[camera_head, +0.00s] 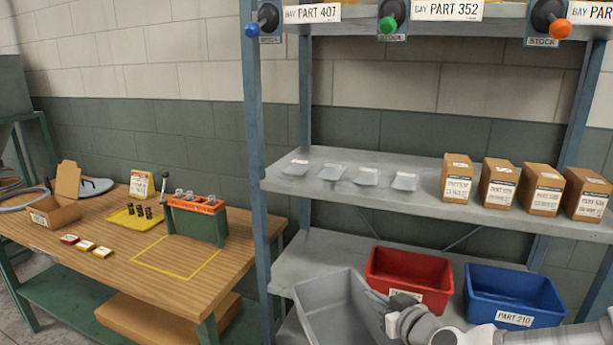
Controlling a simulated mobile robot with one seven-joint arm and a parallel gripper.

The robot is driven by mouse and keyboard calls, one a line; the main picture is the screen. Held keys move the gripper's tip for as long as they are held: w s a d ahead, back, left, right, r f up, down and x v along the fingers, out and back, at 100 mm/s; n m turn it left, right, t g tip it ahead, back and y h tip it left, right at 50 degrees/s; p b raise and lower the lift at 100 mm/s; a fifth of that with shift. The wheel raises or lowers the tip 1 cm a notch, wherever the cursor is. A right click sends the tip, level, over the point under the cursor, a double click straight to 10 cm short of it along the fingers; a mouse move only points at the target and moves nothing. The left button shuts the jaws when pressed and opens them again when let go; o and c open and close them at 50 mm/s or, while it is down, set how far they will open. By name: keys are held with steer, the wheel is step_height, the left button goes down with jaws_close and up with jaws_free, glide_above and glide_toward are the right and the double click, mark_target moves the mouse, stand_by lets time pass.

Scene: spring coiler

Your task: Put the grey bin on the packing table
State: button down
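The grey bin (330,312) is at the bottom centre, open at the top and empty as far as I can see. It is set at an angle to the red and blue bins, and its lower part is cut off by the frame. My gripper (380,304) comes in from the lower right and is at the bin's right rim. I cannot make out whether its fingers are closed on the rim. The packing table (120,262), with a wooden top and green legs, stands to the left. A yellow outlined square (178,264) marks a bare patch near its right end.
A red bin (408,272) and a blue bin (512,290) stand on the rack's lower shelf (310,256). A blue-grey rack post (256,170) stands between bin and table. The table holds a green-and-orange rack (198,218), a yellow tray (128,218) and an open carton (55,208).

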steer(key=shift+w+a+r+h, duration=0.1)
steer(key=shift+a+r+h, duration=0.05)
steer(key=shift+r, duration=0.35)
steer(key=shift+a+r+h, duration=0.15)
steer(key=shift+r, duration=0.3)
steer(key=shift+d, duration=0.15)
